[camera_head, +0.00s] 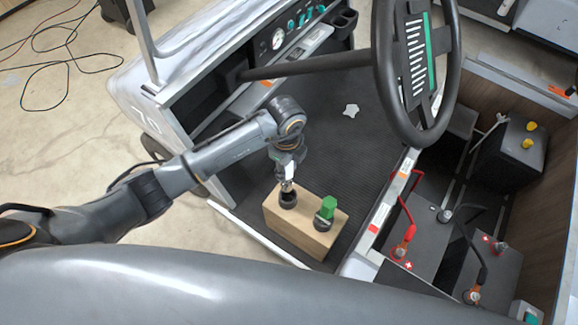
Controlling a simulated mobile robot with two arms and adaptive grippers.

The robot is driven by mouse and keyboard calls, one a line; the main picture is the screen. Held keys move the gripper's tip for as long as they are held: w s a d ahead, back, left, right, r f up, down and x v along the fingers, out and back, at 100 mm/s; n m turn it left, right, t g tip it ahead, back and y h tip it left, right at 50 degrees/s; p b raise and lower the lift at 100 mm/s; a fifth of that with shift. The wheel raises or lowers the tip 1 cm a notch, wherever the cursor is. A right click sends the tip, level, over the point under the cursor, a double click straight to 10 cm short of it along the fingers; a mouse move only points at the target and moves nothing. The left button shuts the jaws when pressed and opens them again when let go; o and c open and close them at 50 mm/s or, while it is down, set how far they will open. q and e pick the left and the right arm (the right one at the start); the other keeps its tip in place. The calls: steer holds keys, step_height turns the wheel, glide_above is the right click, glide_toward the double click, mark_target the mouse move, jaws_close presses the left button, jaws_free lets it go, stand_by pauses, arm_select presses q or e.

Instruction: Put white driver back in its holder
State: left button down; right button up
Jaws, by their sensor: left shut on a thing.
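A wooden block (296,231) stands on the cart's dark floor and carries two black round holders. My left gripper (287,176) points down over the left holder (288,200) and is shut on the white driver (287,186). Only a little of the driver shows, between the fingers and just above the holder. It is upright or nearly so, and its lower end is at the holder's mouth; I cannot tell how deep it sits. A green-handled driver (328,207) stands in the right holder (322,223). My right gripper is not in view.
The steering wheel (447,100) and its column (310,66) stand above and right of the block. Batteries with red and black cables (405,215) lie to the right. A small white scrap (351,110) lies on the open floor mat (345,145).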

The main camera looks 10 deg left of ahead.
mark_target(288, 177)
arm_select(q)
steer(key=shift+d+r, duration=0.1)
steer(key=shift+d, duration=0.05)
steer(key=shift+f, duration=0.25)
steer(key=shift+f+b, duration=1.65)
steer(key=shift+f, duration=0.6)
steer(key=shift+r+p, duration=0.15)
steer(key=shift+p, duration=0.2)
steer(key=shift+p, duration=0.35)
steer(key=shift+f+b, duration=2.1)
steer(key=shift+f, duration=0.75)
steer(key=c, duration=1.4)
jaws_free()
steer(key=o, duration=0.5)
